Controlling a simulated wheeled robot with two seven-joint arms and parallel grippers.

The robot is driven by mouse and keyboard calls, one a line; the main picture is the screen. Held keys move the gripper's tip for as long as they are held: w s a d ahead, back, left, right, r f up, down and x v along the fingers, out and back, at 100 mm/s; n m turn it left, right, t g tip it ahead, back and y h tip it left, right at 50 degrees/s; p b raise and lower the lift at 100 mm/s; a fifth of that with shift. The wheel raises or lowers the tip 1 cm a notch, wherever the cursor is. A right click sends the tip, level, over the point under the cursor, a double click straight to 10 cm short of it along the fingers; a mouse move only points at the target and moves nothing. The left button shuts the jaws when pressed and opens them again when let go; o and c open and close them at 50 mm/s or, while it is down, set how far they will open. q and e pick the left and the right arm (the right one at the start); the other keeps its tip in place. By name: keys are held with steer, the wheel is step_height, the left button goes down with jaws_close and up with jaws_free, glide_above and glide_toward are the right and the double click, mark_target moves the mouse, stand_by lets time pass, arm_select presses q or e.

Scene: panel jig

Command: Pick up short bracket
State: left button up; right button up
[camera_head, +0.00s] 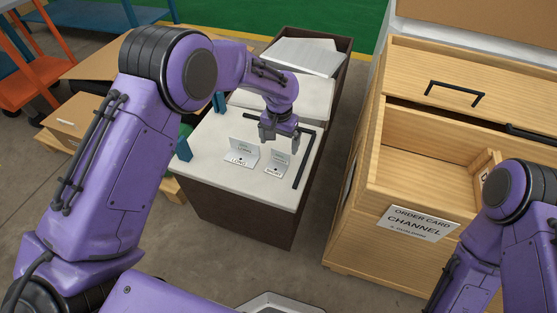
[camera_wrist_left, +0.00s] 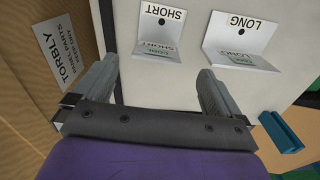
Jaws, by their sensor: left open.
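The short bracket (camera_head: 277,163) is a small light-grey angle piece labelled SHORT, standing on the white worktop (camera_head: 213,160). The long bracket (camera_head: 242,153), labelled LONG, stands to its left. My left gripper (camera_head: 277,137) is open and empty, above and behind the short bracket in the head view. In the left wrist view, the short bracket (camera_wrist_left: 160,30) lies ahead, past the tips of the open left gripper (camera_wrist_left: 155,74), roughly between the two fingers and apart from them. The long bracket (camera_wrist_left: 242,40) is to its right there. My right gripper is out of view.
A black L-shaped strip (camera_head: 304,160) edges the worktop's right side. Blue blocks (camera_head: 183,149) stand at its left. A wooden cabinet (camera_head: 365,200) with an open drawer and an order card (camera_head: 417,223) reading CHANNEL stands to the right, across a floor gap.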

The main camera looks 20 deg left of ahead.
mark_target(280, 161)
arm_select(q)
steer(key=f, duration=0.5)
steer(key=f+b, duration=0.1)
steer(key=f, duration=0.1)
steer(key=shift+w+d+f, duration=0.1)
steer(key=shift+d+f, duration=0.15)
steer(key=c, duration=1.2)
steer(key=shift+o, duration=0.2)
steer(key=shift+r, duration=0.1)
